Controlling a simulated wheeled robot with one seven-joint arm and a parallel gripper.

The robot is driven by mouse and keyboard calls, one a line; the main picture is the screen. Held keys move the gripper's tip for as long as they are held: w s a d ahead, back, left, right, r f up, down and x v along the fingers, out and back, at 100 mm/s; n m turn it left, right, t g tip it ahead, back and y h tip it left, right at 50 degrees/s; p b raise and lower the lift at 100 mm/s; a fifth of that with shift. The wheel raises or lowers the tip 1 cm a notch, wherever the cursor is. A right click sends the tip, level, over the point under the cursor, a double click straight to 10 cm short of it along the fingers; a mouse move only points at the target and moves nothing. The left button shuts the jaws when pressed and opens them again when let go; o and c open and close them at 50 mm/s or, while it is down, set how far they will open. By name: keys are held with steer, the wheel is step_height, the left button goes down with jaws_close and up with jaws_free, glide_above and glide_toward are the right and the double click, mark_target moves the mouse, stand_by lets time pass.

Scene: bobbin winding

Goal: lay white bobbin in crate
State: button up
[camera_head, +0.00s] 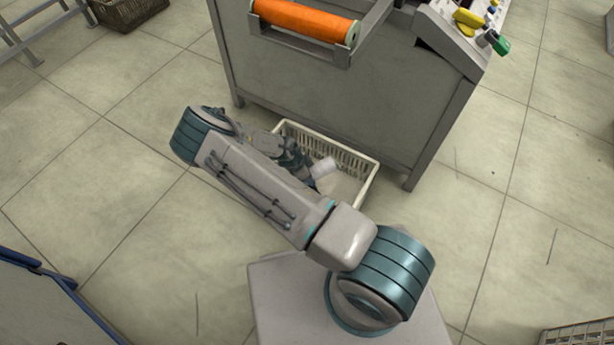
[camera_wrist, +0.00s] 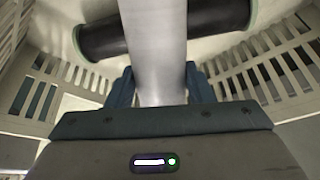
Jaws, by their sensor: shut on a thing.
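The white bobbin (camera_head: 323,167) is held in my gripper over the cream slatted crate (camera_head: 347,152). In the wrist view the white bobbin (camera_wrist: 153,45) stands out between the two blue fingers of my gripper (camera_wrist: 158,88), which is shut on it. The slatted crate walls (camera_wrist: 268,70) rise on both sides in that view, so the gripper is at or within the crate's opening. Whether the bobbin touches the crate floor cannot be told. In the head view my arm hides the near left part of the crate and most of the gripper.
A dark bobbin with pale green ends (camera_wrist: 105,38) lies in the crate, crossing behind the white bobbin. A grey machine (camera_head: 330,95) stands right behind the crate, with an orange bobbin (camera_head: 303,20) in its holder.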

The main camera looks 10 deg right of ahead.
steer(key=shift+f, duration=0.1)
steer(key=shift+f+b, duration=0.5)
steer(key=shift+f, duration=0.15)
